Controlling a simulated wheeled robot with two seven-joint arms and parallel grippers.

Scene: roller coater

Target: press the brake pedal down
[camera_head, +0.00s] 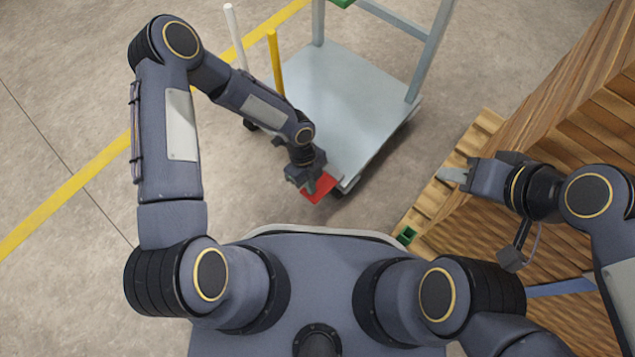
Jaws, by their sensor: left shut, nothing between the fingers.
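The red brake pedal (318,191) sticks out low at the near edge of the cart (335,95), a pale blue-grey platform. My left gripper (312,185) is shut and empty, right over the pedal and covering part of it. I cannot tell whether its fingertips touch the pedal or how far the pedal is down. My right gripper (450,175) is off to the right, beside the wooden stack and away from the pedal. Its fingers show small, and I cannot tell whether they are open.
A large wooden crate or stack (555,130) on a pallet (440,195) stands close on the right. A yellow post (275,62) and a white post (233,35) rise at the cart's left side. The floor at the left is clear, with a yellow line (65,193).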

